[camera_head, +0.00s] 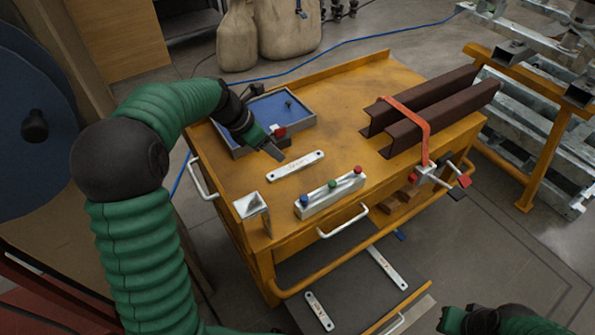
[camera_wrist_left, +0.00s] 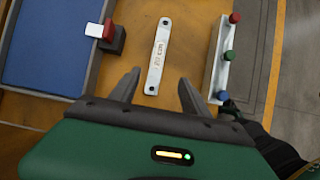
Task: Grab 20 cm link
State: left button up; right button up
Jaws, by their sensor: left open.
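A flat silver link (camera_head: 296,165) with a hole at each end lies on the yellow cart top. Its printed label seems to read 20 cm in the left wrist view (camera_wrist_left: 155,75). My left gripper (camera_head: 273,150) is open and empty, just behind and left of the link in the head view. In the left wrist view its two fingers (camera_wrist_left: 160,85) point toward the link, with the link's near end between their tips. My right gripper (camera_head: 455,320) is only partly seen at the bottom right, and its fingers do not show.
A silver block with coloured knobs (camera_head: 331,194) and a metal bracket (camera_head: 250,206) stand in front. Brown beams (camera_head: 445,95) are clamped right. Two links (camera_head: 319,311) (camera_head: 387,268) lie on the lower shelf.

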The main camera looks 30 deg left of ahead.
pick_arm(q)
jog(key=b, duration=0.2)
send_near(295, 164)
jog(key=f, duration=0.1)
jog(key=a+f, duration=0.1)
jog(key=f, duration=0.1)
jog(key=shift+w+f, duration=0.15)
jog(key=shift+f, duration=0.15)
jog(key=w+d+f+b, duration=0.2)
jog(key=d+f+b, duration=0.1)
jog(key=shift+w+d+f+b, duration=0.2)
jog(key=shift+w+b, duration=0.1)
jog(key=shift+w, duration=0.05)
jog(key=shift+w+f, duration=0.15)
jog(key=shift+w, duration=0.05)
jog(key=shift+s+a, duration=0.1)
jog(key=shift+a, duration=0.15)
jog(key=shift+d, duration=0.15)
jog(key=c, duration=1.2)
pick_arm(e)
jog(key=s+x, duration=0.1)
jog(key=x, duration=0.5)
jog(key=shift+a+f, duration=0.2)
jog(key=shift+a, duration=0.2)
jog(key=shift+s, duration=0.1)
